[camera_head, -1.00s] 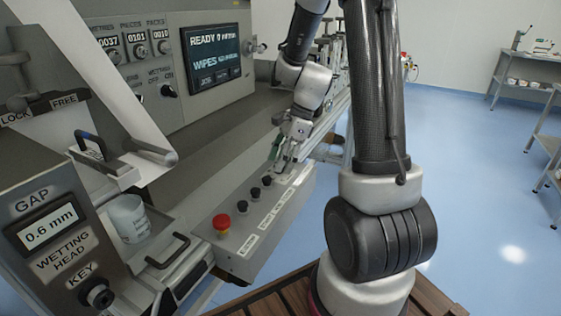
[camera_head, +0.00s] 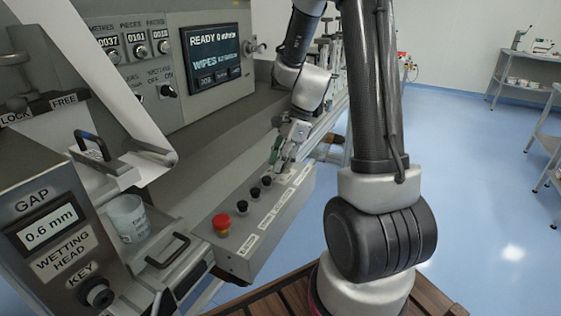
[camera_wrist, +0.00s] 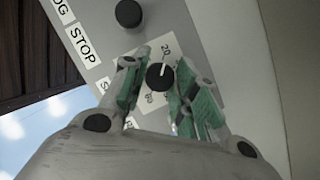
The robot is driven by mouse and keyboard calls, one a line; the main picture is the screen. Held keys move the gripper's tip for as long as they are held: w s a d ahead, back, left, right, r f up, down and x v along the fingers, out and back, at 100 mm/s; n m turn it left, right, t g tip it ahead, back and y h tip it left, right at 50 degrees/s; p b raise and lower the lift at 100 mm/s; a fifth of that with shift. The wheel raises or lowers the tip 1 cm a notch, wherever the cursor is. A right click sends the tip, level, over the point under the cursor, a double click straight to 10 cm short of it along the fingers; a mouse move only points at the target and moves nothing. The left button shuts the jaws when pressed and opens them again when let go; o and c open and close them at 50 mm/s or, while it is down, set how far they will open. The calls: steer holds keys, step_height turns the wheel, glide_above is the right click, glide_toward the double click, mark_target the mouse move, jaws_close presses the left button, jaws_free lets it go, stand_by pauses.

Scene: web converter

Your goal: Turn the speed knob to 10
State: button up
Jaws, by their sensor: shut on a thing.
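The speed knob (camera_wrist: 159,76) is a round black knob with a white pointer line, on a pale dial plate in the wrist view. Its pointer is towards the mark 20 at the top of the dial; the far side of the dial is partly hidden by my fingers. My gripper (camera_wrist: 155,90) is shut on the knob, one green-padded finger on each side of it. In the head view my gripper (camera_head: 280,163) is at the far end of the control box (camera_head: 240,254), and the knob is hidden there.
Several black buttons (camera_head: 254,192) and a red mushroom button (camera_head: 221,222) line the control box, close to my gripper. The machine's screen (camera_head: 212,58) reads READY and 0 m/min. The wetting head panel (camera_head: 60,245) stands at the left. Open blue floor lies at the right.

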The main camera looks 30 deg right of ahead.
steer(key=n+g, duration=0.1)
steer(key=n, duration=0.2)
steer(key=shift+w+n, duration=0.15)
steer(key=shift+n, duration=0.25)
steer(key=n+g, duration=0.1)
steer(key=n, duration=0.3)
steer(key=shift+g+h, duration=0.3)
steer(key=shift+g, duration=0.1)
steer(key=shift+w+n, duration=0.1)
steer(key=shift+n, duration=0.2)
steer(key=o, duration=1)
steer(key=v, duration=1.2)
steer(key=shift+w, duration=0.1)
